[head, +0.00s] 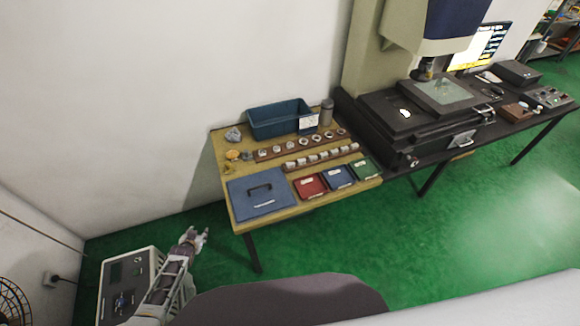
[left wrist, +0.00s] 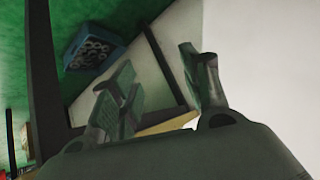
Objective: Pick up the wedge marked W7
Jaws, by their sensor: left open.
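I cannot make out a wedge marked W7 in either view; labels in the head view are too small to read. Two brown racks hold several small pale metal pieces on the wooden table (head: 287,207): a back rack (head: 300,148) and a front rack (head: 322,159). My left gripper (head: 197,236) is left of the table's front left corner, apart from it. In the left wrist view, the left gripper (left wrist: 155,86) has its fingers spread with nothing between them. My right gripper is not in view.
A blue bin (head: 280,119), a grey cylinder (head: 326,112), a flat blue case (head: 258,194), and small red (head: 310,186), blue (head: 338,177) and green (head: 365,169) trays crowd the table. A dark machine (head: 420,120) stands right. The left wrist view shows a blue crate (left wrist: 88,49) holding rings.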

